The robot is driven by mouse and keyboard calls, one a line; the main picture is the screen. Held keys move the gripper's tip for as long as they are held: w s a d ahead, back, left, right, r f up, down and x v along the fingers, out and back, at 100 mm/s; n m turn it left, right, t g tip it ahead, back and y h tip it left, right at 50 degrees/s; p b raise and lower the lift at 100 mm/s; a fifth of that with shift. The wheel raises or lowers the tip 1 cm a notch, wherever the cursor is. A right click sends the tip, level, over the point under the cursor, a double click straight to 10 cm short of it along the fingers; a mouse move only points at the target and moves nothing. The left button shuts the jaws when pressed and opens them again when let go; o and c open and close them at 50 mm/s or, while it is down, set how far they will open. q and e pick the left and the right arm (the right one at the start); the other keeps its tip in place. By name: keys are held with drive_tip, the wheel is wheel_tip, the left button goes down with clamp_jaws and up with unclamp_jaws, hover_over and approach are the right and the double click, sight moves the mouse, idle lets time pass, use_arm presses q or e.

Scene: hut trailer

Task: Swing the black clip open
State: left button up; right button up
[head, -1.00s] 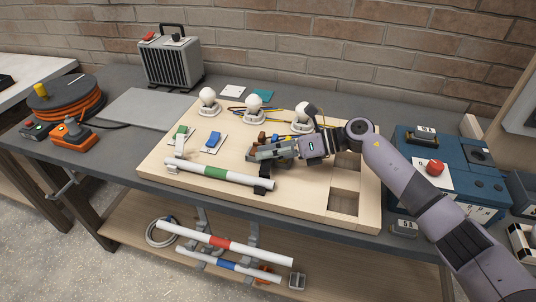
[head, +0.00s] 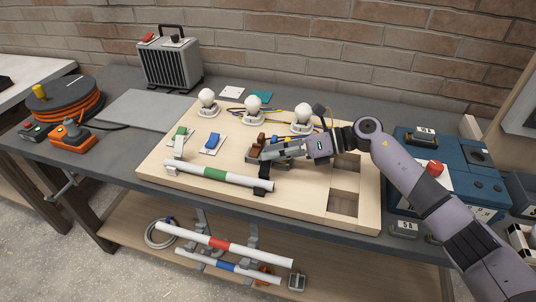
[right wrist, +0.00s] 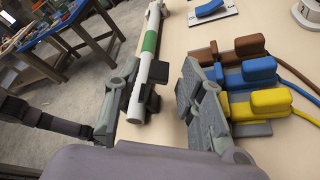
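The black clip (head: 264,178) sits at the right end of a white tube with a green band (head: 215,173), at the board's front. In the right wrist view the black clip (right wrist: 152,97) shows beyond the gap between my fingers; its far part wraps the tube. I cannot tell whether it is latched. My right gripper (head: 270,153) is open and empty, behind the clip and over the wire connector in the head view. In the right wrist view its two fingers (right wrist: 155,104) stand well apart, not visibly touching the clip. My left gripper is out of view.
A connector with brown, blue and yellow levers (right wrist: 257,73) lies close beside my right finger. The wooden board (head: 300,195) also carries bulbs (head: 253,104), a blue switch (head: 212,140) and a green switch (head: 181,133). A blue case (head: 475,160) stands to the right.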

drive_tip(key=v, duration=1)
drive_tip(key=shift+s, duration=0.1)
